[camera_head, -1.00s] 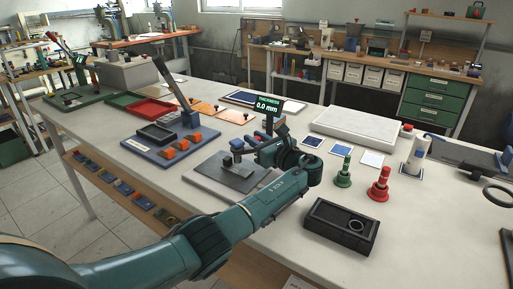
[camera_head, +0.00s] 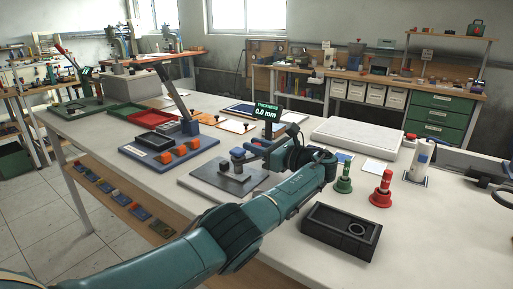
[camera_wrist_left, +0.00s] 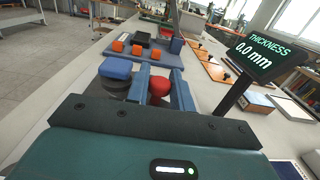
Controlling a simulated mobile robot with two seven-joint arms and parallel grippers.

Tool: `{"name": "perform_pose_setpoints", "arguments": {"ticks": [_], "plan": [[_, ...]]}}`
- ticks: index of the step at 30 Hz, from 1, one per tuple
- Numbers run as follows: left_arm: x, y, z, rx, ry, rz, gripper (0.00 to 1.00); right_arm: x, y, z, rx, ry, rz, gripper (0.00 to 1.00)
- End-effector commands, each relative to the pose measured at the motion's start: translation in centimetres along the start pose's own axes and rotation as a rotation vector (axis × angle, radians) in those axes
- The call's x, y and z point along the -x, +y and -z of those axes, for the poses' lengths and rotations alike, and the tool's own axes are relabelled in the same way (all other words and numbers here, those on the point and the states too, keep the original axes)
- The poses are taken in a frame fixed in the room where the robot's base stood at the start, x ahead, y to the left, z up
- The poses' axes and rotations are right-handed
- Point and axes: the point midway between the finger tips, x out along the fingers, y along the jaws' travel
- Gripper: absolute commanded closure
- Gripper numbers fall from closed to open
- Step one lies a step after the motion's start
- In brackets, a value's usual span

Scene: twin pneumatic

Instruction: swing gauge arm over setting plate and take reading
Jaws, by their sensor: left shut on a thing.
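The thickness gauge stands on a grey base plate (camera_head: 208,183) on the white bench. Its dark display (camera_head: 267,112) reads 0.0 mm; it also shows large in the left wrist view (camera_wrist_left: 265,52). A blue-capped dark cylinder (camera_wrist_left: 115,72) stands beside my fingers, and appears left of my gripper in the head view (camera_head: 238,157). My left gripper (camera_head: 258,149) is at the gauge, its blue fingers shut on a red knob (camera_wrist_left: 158,87). The gripper hides much of the gauge arm, and I cannot tell the setting plate apart. My right gripper is not in view.
A blue board with orange blocks (camera_head: 165,158) lies left of the gauge. Green (camera_head: 343,181) and red (camera_head: 382,192) stacked pieces stand to the right, near a black box with a ring (camera_head: 338,228). A pale slab (camera_head: 357,133) lies behind. The front right bench is partly clear.

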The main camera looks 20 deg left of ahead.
Motion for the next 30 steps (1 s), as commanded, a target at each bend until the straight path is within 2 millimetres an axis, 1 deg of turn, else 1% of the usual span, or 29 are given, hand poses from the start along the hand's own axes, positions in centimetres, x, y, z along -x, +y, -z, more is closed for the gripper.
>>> {"name": "perform_pose_setpoints", "arguments": {"ticks": [5, 6, 7, 8, 14, 17, 20, 22, 26, 27, 29, 30], "plan": [[-0.1, 0.0, 0.0, 0.000, 0.001, -0.001, 1.00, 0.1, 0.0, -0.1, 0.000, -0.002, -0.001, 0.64], [-0.1, 0.0, 0.0, 0.000, 0.001, -0.001, 0.76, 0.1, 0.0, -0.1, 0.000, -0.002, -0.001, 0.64], [-0.1, 0.0, 0.0, 0.000, 0.001, -0.001, 0.73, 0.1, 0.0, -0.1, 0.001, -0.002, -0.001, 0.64], [-0.1, 0.0, 0.0, 0.000, 0.001, -0.001, 0.72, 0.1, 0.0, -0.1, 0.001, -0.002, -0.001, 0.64], [0.0, 0.0, 0.0, 0.000, 0.000, 0.000, 0.72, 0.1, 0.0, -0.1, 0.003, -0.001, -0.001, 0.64], [0.4, 0.0, 0.0, 0.000, 0.001, 0.001, 0.72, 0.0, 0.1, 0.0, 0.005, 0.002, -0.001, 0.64], [1.6, -0.1, 0.0, 0.000, 0.001, 0.003, 0.72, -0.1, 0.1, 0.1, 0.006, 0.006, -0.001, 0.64], [2.9, -0.1, 0.1, 0.000, 0.000, 0.004, 0.72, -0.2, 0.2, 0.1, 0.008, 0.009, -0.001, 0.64], [6.0, -0.1, 0.1, 0.000, 0.001, 0.004, 0.72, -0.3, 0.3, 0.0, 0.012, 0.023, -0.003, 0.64], [7.0, -0.1, 0.2, 0.001, 0.001, 0.005, 0.72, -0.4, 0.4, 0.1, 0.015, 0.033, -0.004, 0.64], [8.4, 0.0, 0.2, 0.001, 0.001, 0.004, 0.72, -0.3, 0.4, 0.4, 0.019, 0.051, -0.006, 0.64], [9.3, -0.1, 0.3, 0.001, 0.001, 0.004, 0.72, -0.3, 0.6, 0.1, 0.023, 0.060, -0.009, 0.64]]}}
